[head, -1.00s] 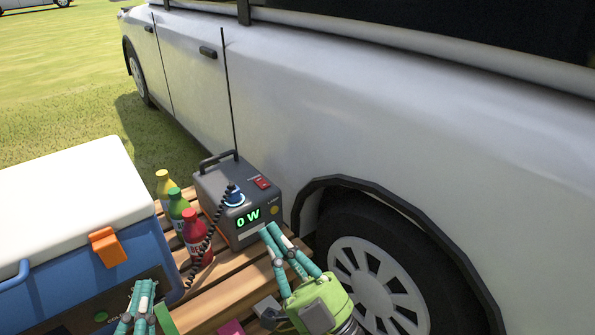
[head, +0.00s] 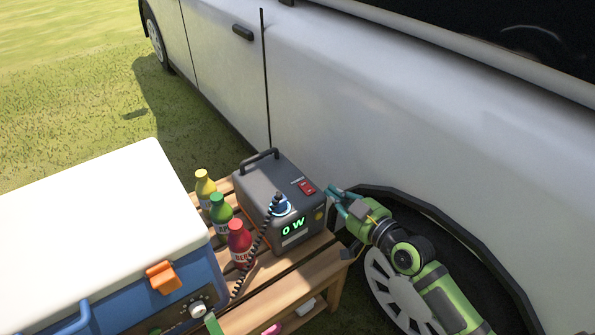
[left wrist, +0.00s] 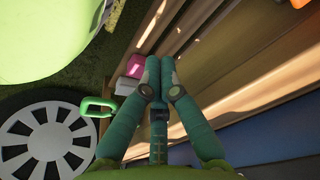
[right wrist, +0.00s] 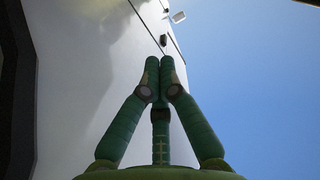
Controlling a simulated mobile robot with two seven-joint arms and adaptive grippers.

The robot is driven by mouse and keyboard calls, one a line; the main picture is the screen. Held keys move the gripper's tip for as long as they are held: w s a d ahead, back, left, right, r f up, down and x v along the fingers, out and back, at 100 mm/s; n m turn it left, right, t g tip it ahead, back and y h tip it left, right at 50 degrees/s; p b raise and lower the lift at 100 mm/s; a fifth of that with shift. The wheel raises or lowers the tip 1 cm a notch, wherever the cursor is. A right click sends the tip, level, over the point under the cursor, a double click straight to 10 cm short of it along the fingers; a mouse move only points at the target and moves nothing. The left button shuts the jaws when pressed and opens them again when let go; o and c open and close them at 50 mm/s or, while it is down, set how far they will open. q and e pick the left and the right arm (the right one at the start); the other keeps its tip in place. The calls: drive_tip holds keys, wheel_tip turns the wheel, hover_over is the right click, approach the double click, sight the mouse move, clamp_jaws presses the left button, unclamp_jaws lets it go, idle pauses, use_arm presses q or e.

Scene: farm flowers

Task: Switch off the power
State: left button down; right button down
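The grey power station (head: 262,182) with a carry handle stands on the slatted wooden table. Its green display reads "0 W". A red switch (head: 307,187) sits on its top face near the right edge. A blue plug (head: 281,206) with a black coiled cord is in its front. My right gripper (head: 332,191) is just right of the power station, close to the switch; I cannot tell whether it touches the box. Its fingertips are together and empty in the right wrist view (right wrist: 161,62).
Yellow (head: 204,188), green (head: 220,212) and red (head: 240,243) bottles stand left of the power station. A blue cooler (head: 185,262) with a white lid fills the left. The white car (head: 390,120) is close behind the table (head: 322,270) and on the right.

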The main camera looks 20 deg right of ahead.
sight(307, 191)
use_arm(q)
drive_tip(key=shift+s, duration=0.15)
use_arm(e)
drive_tip(key=shift+s+d, duration=0.1)
